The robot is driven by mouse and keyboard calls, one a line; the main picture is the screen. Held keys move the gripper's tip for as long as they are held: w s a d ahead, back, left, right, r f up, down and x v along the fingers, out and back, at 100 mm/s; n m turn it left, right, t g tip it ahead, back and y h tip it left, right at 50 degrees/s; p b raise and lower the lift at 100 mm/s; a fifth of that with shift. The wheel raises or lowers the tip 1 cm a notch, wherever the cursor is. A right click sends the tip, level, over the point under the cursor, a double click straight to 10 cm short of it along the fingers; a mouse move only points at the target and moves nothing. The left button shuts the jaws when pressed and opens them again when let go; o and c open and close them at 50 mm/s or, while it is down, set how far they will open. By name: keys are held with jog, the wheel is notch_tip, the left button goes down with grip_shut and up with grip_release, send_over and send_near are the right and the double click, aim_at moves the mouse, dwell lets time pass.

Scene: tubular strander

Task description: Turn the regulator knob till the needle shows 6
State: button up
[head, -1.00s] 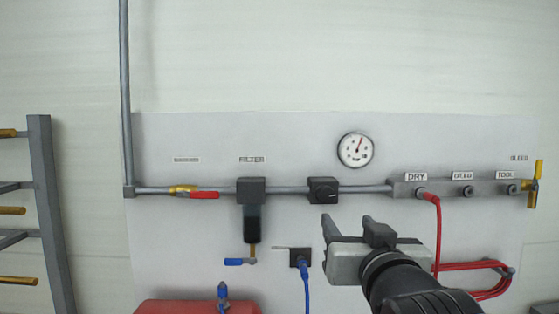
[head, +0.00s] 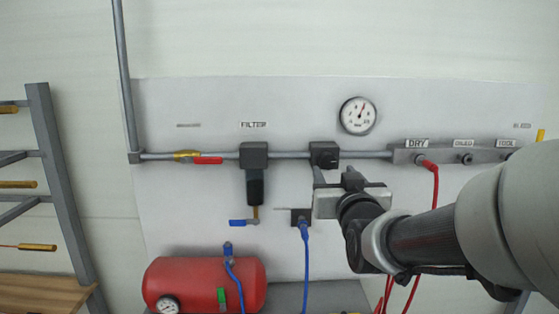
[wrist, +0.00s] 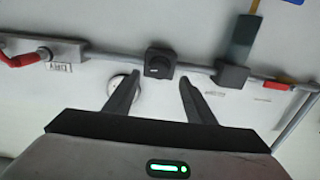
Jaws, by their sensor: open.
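The regulator is a black block with a round black knob (head: 325,154) on the grey pipe, right of the filter. It also shows in the wrist view as a dark knob (wrist: 159,64), just beyond the gap between my fingers. The round white gauge (head: 357,116) hangs above and right of it; its red needle points up and slightly right, and its numbers are too small to read. In the wrist view the gauge (wrist: 124,88) is partly hidden by a finger. My gripper (head: 332,178) is open and empty, just below the knob; I cannot tell whether it touches.
The filter (head: 254,175) hangs left of the regulator. A red-handled valve (head: 205,160) is further left. A blue hose (head: 305,245) hangs below, near a red tank (head: 195,285). The DRY outlet (head: 421,160) carries a red hose at right. A rack (head: 55,170) stands at far left.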

aim_at(328, 163)
jog(key=w, duration=0.6)
jog(key=shift+w, duration=0.1)
jog(key=shift+c, duration=0.4)
jog(key=c, duration=1)
jog(key=shift+o, duration=0.2)
jog(key=shift+f+m+b, duration=0.25)
jog(key=shift+m+b, duration=0.05)
jog(key=shift+b, duration=0.55)
jog(key=shift+r, duration=0.25)
jog(key=o, duration=1)
jog(key=shift+o, duration=0.2)
jog(key=s+b, duration=0.3)
jog(key=s, duration=1.4)
jog(key=shift+s+b, duration=0.25)
jog(key=shift+b, duration=0.05)
